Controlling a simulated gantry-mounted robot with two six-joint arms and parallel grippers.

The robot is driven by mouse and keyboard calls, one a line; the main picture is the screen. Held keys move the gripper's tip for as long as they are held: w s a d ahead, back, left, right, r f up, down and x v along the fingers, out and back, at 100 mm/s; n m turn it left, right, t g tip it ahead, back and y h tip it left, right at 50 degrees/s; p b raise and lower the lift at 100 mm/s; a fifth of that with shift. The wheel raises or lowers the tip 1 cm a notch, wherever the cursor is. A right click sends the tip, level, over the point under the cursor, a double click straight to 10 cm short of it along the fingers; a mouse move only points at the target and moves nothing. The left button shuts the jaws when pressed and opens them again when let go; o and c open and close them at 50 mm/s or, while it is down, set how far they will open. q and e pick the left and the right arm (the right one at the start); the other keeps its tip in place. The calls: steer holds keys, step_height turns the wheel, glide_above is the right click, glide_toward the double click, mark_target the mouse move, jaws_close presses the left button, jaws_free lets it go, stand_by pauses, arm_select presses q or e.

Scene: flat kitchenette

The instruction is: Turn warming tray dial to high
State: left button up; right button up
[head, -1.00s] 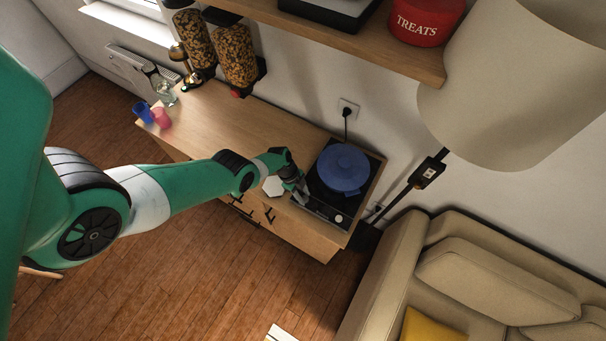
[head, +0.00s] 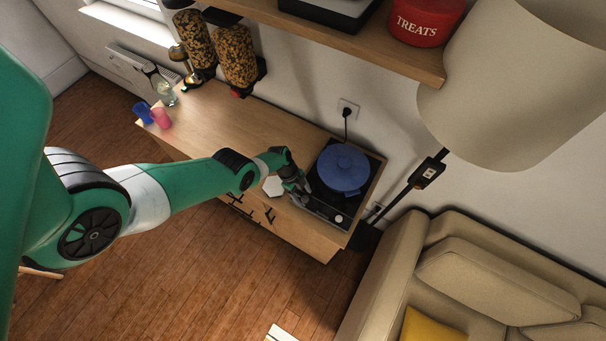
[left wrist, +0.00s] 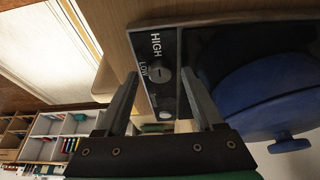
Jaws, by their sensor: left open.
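The black warming tray (head: 326,211) sits at the right end of the wooden counter, and its panel shows in the left wrist view (left wrist: 180,43). Its dark dial (left wrist: 159,74) lies beside the printed HIGH and LOW labels. A pale round part (left wrist: 165,108) is farther along the panel. My left gripper (head: 299,190) is at the tray's front left edge. In the left wrist view its open fingers (left wrist: 158,68) appear on either side of the dial; whether they touch it I cannot tell. My right gripper is out of view.
A blue lidded pot (head: 343,167) stands on the tray, close to the fingers in the left wrist view (left wrist: 270,95). A white hexagonal piece (head: 273,186) lies left of the gripper. Blue (head: 142,112) and pink (head: 161,117) cups stand at the far left. The counter's middle is clear.

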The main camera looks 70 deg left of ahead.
arm_select(q)
steer(key=p+v, duration=1)
steer(key=v, duration=0.1)
steer(key=shift+a+r, duration=0.15)
steer(key=shift+r, duration=0.1)
